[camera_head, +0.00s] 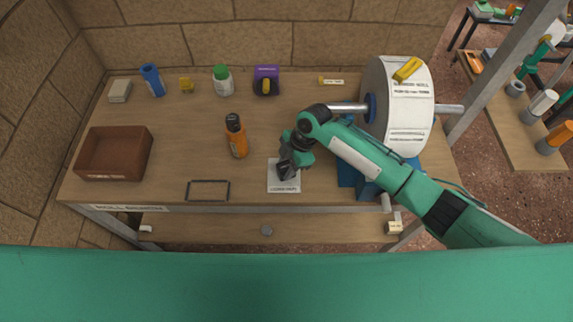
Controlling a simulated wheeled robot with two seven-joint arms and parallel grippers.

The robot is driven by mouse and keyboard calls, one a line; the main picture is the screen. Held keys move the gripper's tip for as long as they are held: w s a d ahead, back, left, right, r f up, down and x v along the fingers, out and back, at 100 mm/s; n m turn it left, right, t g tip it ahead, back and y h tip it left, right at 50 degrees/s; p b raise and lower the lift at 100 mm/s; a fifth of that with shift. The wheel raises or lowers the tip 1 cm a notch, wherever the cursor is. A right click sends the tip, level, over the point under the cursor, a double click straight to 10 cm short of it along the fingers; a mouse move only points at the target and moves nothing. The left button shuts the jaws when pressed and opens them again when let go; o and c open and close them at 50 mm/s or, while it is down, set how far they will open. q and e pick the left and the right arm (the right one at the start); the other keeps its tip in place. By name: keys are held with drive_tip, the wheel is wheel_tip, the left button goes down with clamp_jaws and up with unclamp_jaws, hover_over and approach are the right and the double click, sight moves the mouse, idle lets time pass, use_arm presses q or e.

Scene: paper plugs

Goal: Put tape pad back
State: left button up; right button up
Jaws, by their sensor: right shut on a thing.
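My right gripper (286,171) points down over a white labelled card (284,187) near the table's front edge. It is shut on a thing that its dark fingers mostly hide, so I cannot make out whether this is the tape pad. A small yellow piece with a white label (332,82) lies at the back of the table. A yellow thing (408,69) rests on top of the large white paper roll (408,110). My left gripper is not in view.
A brown tray (115,153) and a thin dark frame (208,190) lie farther left. A blue can, a green-capped jar and a purple dispenser (266,80) line the back. The table's middle left is clear.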

drive_tip(key=shift+f, duration=0.15)
drive_tip(key=o, duration=0.9)
drive_tip(key=b+v, duration=0.2)
drive_tip(key=v, duration=1)
drive_tip(key=shift+r, duration=0.2)
drive_tip(key=shift+s+f, duration=0.1)
